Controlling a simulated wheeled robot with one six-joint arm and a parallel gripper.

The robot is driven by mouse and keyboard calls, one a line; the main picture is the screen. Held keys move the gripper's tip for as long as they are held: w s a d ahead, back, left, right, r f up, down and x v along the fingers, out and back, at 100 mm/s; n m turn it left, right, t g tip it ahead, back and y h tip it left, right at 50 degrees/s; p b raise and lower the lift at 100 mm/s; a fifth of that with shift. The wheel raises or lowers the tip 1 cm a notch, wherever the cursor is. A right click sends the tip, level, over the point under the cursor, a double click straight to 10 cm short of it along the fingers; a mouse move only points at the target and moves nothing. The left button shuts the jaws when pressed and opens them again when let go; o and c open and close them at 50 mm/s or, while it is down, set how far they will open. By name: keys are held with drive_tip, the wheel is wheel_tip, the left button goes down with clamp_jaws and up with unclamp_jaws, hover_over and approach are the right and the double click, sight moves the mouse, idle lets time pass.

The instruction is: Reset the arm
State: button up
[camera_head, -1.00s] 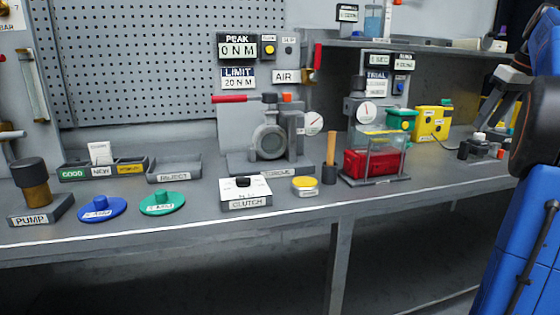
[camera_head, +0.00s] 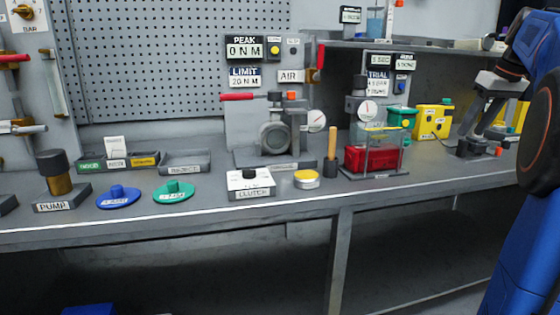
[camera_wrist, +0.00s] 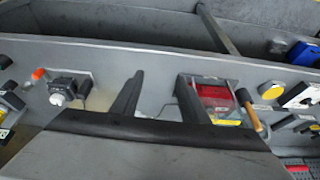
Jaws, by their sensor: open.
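My gripper (camera_wrist: 160,77) shows in the wrist view with its two dark fingers apart and nothing between them. It hangs over the bench, pointing down at an angle. In the head view my blue arm stands at the right edge, and the grey wrist part leans down over the right end of the bench. Below the gripper, a small dark fixture with a white knob (camera_wrist: 58,99) shows at left in the wrist view. The red box (camera_wrist: 212,95) in its clear frame lies beyond the right finger. No contact with either is visible.
The grey bench (camera_head: 215,205) carries the pump (camera_head: 60,182), blue disc (camera_head: 118,198), green disc (camera_head: 173,191), clutch box (camera_head: 250,184), torque rig (camera_head: 275,135) and yellow case (camera_head: 432,122). A pegboard (camera_head: 180,60) stands behind.

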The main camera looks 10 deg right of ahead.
drive_tip(key=s+a+f, duration=0.3)
drive_tip(key=a+f, duration=0.1)
drive_tip(key=a, duration=0.4)
drive_tip(key=s+a+f, duration=0.2)
drive_tip(key=a+f, duration=0.2)
drive_tip(key=a, duration=0.4)
drive_tip(key=s+a+f, duration=0.3)
drive_tip(key=a+f, duration=0.1)
drive_tip(key=a, duration=0.4)
drive_tip(key=s+a+f, duration=0.5)
drive_tip(key=s+f, duration=0.3)
drive_tip(key=f, duration=0.2)
drive_tip(key=s+a+f, duration=0.6)
drive_tip(key=s+f, duration=0.2)
drive_tip(key=f, duration=0.2)
drive_tip(key=shift+a+m, duration=0.25)
drive_tip(key=shift+m, duration=0.05)
drive_tip(key=shift+r, duration=0.1)
idle(2.5)
